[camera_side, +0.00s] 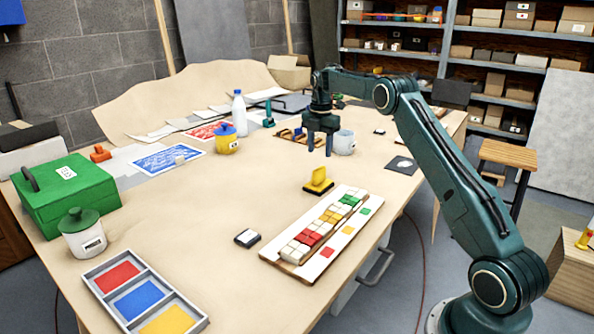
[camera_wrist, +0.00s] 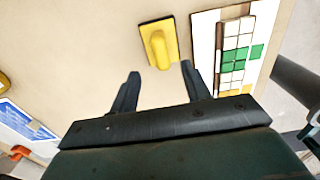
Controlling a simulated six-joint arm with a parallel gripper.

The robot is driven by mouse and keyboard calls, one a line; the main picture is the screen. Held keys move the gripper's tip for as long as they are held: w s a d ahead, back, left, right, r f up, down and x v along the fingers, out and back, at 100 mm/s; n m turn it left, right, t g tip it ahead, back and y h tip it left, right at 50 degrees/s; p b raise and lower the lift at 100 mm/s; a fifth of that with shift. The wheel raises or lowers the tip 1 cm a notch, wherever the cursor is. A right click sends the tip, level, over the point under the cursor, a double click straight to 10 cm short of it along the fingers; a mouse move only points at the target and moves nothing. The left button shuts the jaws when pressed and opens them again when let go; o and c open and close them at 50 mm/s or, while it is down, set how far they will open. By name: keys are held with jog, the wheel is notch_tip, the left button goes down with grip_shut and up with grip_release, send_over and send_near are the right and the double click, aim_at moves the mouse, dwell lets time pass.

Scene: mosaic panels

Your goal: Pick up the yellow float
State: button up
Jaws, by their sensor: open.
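The yellow float (camera_side: 318,181) lies on the table just behind the long mosaic panel. It has a flat dark-edged base and a raised yellow handle. In the wrist view the float (camera_wrist: 159,46) lies beyond my fingertips, near the top middle, with the handle up. My gripper (camera_side: 320,142) is farther back over the table in the side view, apart from the float. In the wrist view my gripper (camera_wrist: 160,72) has its two fingers spread with nothing between them.
The mosaic panel (camera_side: 352,222) with coloured tiles lies close beside the float. A grey mug (camera_side: 344,142), a yellow jar (camera_side: 227,140) and a white bottle (camera_side: 240,114) stand near my gripper. A small dark-edged block (camera_side: 247,238) lies left of the panel.

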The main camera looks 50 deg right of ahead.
aim_at(319, 168)
jog(key=shift+f, duration=2.35)
jog(key=shift+f, duration=0.1)
jog(key=shift+f, duration=2.5)
jog(key=shift+c, duration=0.2)
grip_shut()
